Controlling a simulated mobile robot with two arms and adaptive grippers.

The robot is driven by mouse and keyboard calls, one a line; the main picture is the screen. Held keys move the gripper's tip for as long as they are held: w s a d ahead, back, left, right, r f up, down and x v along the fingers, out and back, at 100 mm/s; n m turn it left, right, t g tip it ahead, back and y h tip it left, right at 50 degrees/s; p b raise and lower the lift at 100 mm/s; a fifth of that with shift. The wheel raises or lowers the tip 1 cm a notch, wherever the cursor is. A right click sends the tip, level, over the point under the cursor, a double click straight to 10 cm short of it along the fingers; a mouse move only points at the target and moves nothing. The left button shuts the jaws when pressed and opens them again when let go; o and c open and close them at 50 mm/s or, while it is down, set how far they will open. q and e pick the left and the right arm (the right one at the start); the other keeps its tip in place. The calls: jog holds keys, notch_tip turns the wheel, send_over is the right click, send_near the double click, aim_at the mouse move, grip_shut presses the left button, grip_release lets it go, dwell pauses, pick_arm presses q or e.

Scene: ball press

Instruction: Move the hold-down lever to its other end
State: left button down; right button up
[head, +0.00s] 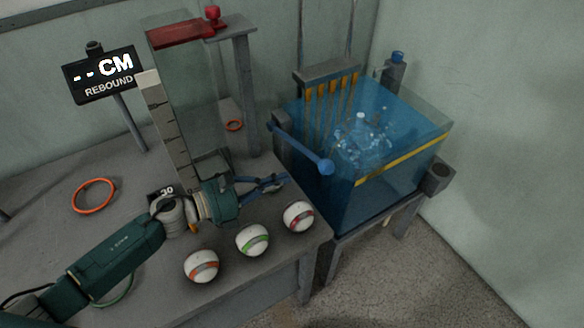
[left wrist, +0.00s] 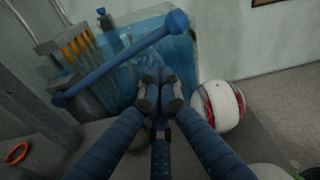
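The hold-down lever (head: 300,149) is a blue bar with a round knob at its near right end, on the front left side of the blue tank. It crosses the upper part of the left wrist view (left wrist: 125,58), its knob at the upper right. My left gripper (head: 284,180) is below and left of the lever, over the table, apart from it. In the left wrist view its blue fingers (left wrist: 160,85) come together at the tips with nothing seen between them. My right gripper is not in view.
Three striped balls, orange (head: 201,267), green (head: 252,240) and red (head: 298,216), sit near the table edge. A clear drop tube with a ruler (head: 165,120) and a rebound sign (head: 100,75) stand behind my left arm.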

pick_arm(q)
jog(key=x, duration=0.8)
jog(key=shift+d, duration=0.35)
jog(key=shift+r, duration=0.1)
jog(key=w+a+r+n+p, duration=0.2)
jog(key=w+r, duration=0.1)
jog(key=r, duration=0.4)
jog(key=w+a+r+n+h+p, duration=0.1)
jog(key=w+a+r+n+p, duration=0.2)
jog(key=r, duration=0.5)
jog(key=shift+w+n+g, duration=0.3)
jog(key=shift+w, duration=0.15)
jog(key=shift+f, duration=0.1)
